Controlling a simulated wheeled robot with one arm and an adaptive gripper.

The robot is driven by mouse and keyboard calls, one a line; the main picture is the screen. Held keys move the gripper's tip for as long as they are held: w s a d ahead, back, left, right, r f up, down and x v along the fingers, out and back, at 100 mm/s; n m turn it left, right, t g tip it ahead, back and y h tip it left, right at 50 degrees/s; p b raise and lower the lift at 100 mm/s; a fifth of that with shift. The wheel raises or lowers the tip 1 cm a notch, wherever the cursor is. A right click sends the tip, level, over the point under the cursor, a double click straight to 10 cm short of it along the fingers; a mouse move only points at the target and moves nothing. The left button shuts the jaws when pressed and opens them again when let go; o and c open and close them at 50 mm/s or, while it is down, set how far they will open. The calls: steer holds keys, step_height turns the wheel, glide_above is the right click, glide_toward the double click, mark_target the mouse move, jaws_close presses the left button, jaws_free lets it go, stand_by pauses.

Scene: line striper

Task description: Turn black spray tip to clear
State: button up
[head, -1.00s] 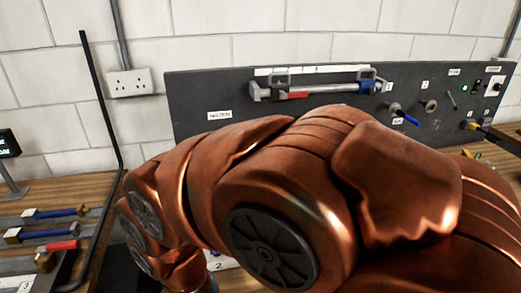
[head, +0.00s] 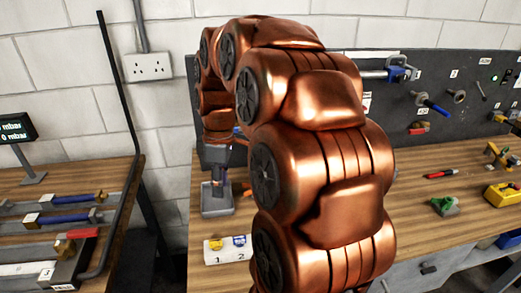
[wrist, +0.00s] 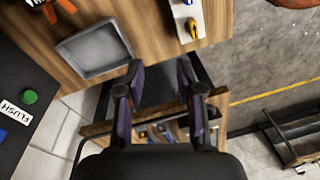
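My gripper (wrist: 159,78) is open and empty in the wrist view, with its two dark fingers apart. Between and beyond them is a dark gap beside the wooden bench. A white block (head: 226,252) marked 1 and 2 sits on the bench and carries a blue and a yellow tip. It also shows at the top of the wrist view (wrist: 187,22), right of the fingertips. Several tools with blue or red parts, one a blue-handled tool (head: 70,218), lie on the left bench. I cannot make out a black spray tip in either view.
A grey square tray (wrist: 95,50) lies on the bench, left of the fingertips. A dark panel (wrist: 18,110) has a green button and a FLUSH label. A black post (head: 117,80) rises at the left bench's edge. A pressure display (head: 14,128) stands there. My arm hides the bench's middle.

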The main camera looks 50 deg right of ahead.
steer(key=w+d+n+t, duration=0.1)
steer(key=w+d+n, duration=0.2)
steer(key=d, duration=1.5)
steer(key=shift+w+a+f, duration=0.1)
steer(key=shift+a+f, duration=0.05)
steer(key=shift+f, duration=1.45)
steer(key=shift+w+a+f, duration=0.1)
steer(key=shift+a+f, duration=0.05)
steer(key=shift+f, duration=1.4)
steer(key=shift+w+a+f+b, duration=0.1)
steer(key=shift+f+b, duration=0.7)
steer(key=shift+f, duration=0.35)
steer(key=shift+w+a+f+b, duration=0.1)
steer(key=shift+f+b, duration=0.65)
steer(key=shift+f, duration=0.35)
steer(key=shift+b, duration=0.3)
steer(key=shift+c, duration=0.4)
jaws_close()
